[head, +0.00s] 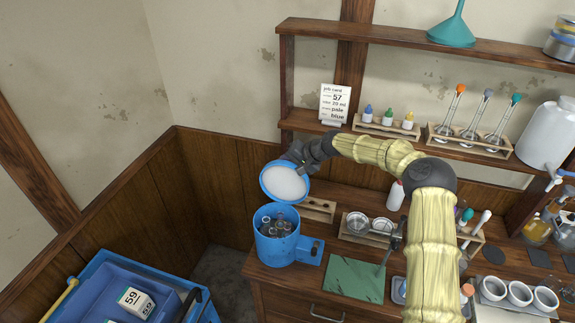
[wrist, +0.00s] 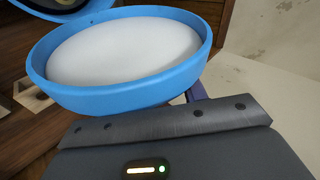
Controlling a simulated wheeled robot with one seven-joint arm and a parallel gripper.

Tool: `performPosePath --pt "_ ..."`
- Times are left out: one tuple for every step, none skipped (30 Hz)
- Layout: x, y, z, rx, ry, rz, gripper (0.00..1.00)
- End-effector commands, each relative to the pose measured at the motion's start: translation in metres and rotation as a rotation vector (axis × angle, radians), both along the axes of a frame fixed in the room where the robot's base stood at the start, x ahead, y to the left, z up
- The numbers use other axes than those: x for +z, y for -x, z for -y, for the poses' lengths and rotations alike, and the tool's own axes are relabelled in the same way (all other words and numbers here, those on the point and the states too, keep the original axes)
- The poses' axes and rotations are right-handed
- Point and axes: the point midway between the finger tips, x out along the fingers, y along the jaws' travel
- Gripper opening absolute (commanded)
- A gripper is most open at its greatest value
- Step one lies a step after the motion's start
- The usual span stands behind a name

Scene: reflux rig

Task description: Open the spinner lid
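The spinner is a blue drum (head: 276,250) on the left end of the bench, with several tubes visible inside its open top. Its lid (head: 284,182), a blue ring with a white inner face, stands raised above and behind the drum. My gripper (head: 303,163) is at the lid's upper right edge, touching or very close to it. In the wrist view the lid (wrist: 125,55) fills the upper left, just beyond the dark gripper body. The fingertips are not clearly seen, so I cannot tell whether they are open or shut.
A green mat (head: 355,278) lies right of the spinner. A wooden rack with glass dishes (head: 368,230) stands behind the mat. A shelf with dropper bottles (head: 387,118) and a job card (head: 334,103) is above. A blue cart (head: 130,290) stands at lower left.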

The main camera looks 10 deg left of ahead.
Motion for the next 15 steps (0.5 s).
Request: performPosePath --pt "0.000 0.000 0.000 -0.001 0.000 0.001 0.42" --pt "0.001 0.000 0.000 -0.001 0.000 0.001 0.42" --pt "0.001 0.000 0.000 0.000 -0.001 0.002 0.42" --pt "0.001 0.000 0.000 0.000 -0.001 0.002 0.42" --pt "0.001 0.000 0.000 0.000 -0.001 0.002 0.42" --pt "0.001 0.000 0.000 0.000 -0.001 0.002 0.42" --pt "0.001 0.000 0.000 -0.001 -0.001 0.002 0.42" --pt "0.001 0.000 0.000 -0.001 -0.001 0.002 0.42" --pt "0.002 0.000 0.001 -0.001 -0.001 0.002 0.42" --pt "0.003 0.000 0.002 -0.001 -0.001 0.002 0.42" --pt "0.004 0.000 0.003 -0.001 -0.001 0.004 0.42" --pt "0.005 0.001 0.005 -0.001 -0.001 0.004 0.42" --pt "0.007 0.001 0.007 -0.001 -0.001 0.004 0.42" --pt "0.009 0.002 0.009 -0.001 -0.001 0.004 0.42" --pt "0.012 0.003 0.013 -0.002 -0.001 0.005 0.42"
